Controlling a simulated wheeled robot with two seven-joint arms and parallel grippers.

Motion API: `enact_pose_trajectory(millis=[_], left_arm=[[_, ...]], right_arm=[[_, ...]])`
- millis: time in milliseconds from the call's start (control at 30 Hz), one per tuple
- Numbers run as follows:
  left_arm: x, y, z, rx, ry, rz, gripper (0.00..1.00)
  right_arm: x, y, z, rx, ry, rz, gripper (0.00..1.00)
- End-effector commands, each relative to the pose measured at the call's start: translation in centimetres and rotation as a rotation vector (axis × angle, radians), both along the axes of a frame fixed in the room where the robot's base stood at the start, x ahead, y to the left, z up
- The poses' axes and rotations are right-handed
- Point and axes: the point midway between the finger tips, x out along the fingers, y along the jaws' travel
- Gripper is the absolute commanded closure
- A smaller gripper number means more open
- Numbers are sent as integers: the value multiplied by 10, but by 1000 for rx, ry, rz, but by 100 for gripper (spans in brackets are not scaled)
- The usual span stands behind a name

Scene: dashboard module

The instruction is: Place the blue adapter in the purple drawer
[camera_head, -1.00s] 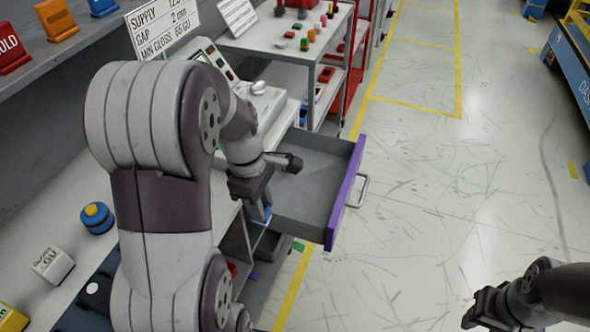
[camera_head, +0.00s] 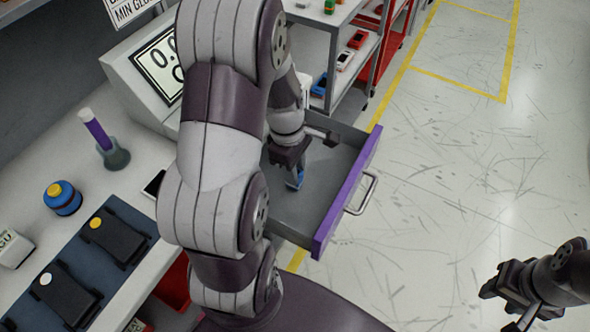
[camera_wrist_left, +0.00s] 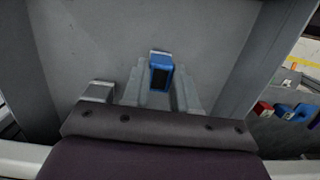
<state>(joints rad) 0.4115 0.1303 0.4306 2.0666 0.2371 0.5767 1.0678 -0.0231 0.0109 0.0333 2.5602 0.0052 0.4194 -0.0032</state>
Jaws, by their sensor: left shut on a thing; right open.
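The purple drawer (camera_head: 347,196) is open, with a purple front, a metal handle and a grey inside. My left gripper (camera_head: 295,175) is over the drawer's inside, pointing down, shut on the blue adapter (camera_head: 297,180). The adapter is mostly hidden by the gripper in the head view. In the left wrist view the blue adapter (camera_wrist_left: 161,73), with a dark face, sits between the fingertips against the grey drawer interior (camera_wrist_left: 100,50). I cannot tell whether it touches the drawer floor. My right gripper (camera_head: 497,285) is open and empty over the floor at the lower right.
A display box (camera_head: 155,65) and a shelf cart (camera_head: 345,60) stand behind. The floor at right is clear.

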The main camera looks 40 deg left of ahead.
Motion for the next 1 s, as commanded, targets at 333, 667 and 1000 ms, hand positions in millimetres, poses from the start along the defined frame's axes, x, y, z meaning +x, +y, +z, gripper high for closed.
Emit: enact_pose_trajectory(millis=[333,667,1000], left_arm=[[0,0,-7,1,-1,-1,100],[0,0,-10,1,-1,-1,47],[1,5,26,4,-7,1,47]], right_arm=[[0,0,-2,0,0,0,57],[0,0,-2,0,0,0,57],[0,0,9,0,0,0,57]])
